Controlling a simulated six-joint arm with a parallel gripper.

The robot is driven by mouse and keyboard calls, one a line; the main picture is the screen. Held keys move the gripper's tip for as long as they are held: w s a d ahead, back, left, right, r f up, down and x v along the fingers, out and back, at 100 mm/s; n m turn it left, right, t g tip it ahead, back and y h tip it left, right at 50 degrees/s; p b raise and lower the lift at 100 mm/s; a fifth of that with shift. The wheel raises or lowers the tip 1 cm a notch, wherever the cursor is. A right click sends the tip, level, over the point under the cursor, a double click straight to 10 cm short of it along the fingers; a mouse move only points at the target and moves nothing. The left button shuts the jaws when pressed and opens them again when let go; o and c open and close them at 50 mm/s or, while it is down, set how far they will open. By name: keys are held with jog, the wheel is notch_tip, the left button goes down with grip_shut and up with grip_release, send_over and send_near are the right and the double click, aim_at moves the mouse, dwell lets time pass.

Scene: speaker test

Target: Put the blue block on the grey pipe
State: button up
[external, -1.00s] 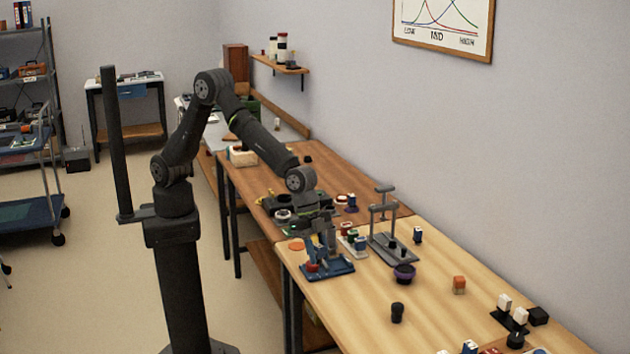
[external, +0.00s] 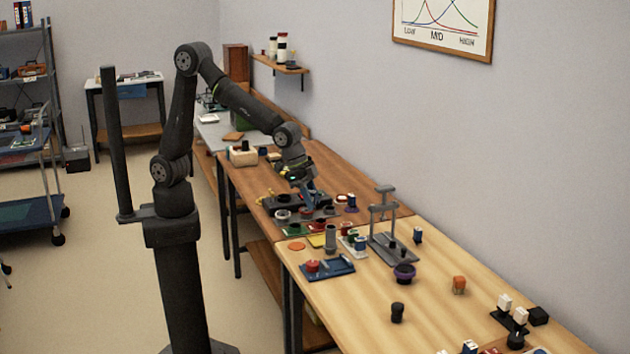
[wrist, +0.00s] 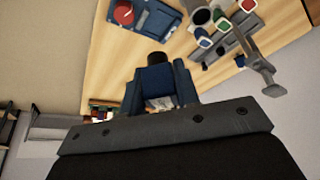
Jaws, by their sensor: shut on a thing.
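The grey pipe (external: 330,238) stands upright on the light wooden table, behind the blue tray. It also shows at the top of the wrist view as a round grey tube (wrist: 201,16) with a dark mouth. My gripper (external: 310,202) is over the darker table, up and back from the pipe. In the wrist view a dark blue block (wrist: 155,82) sits between the two blue fingers of my gripper (wrist: 158,88), with a black rounded piece at its far end. The gripper is shut on this block. The block is hard to tell from the fingers in the external view.
A blue tray (external: 342,269) with a red part lies in front of the pipe. A rack with red, green and blue caps (external: 353,243) and a grey stand (external: 384,215) are to its right. Black fixtures (external: 285,215) lie below my gripper. The table's near-right part has open room.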

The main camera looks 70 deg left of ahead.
send_over(335, 228)
jog(key=s+a, duration=0.1)
notch_tip(335, 228, down, 5)
jog(key=shift+a+f, duration=0.1)
jog(key=shift+f, duration=1.9)
jog(key=shift+f, duration=0.1)
jog(key=o, duration=1)
jog(key=shift+c, duration=0.2)
jog(key=v, duration=1.2)
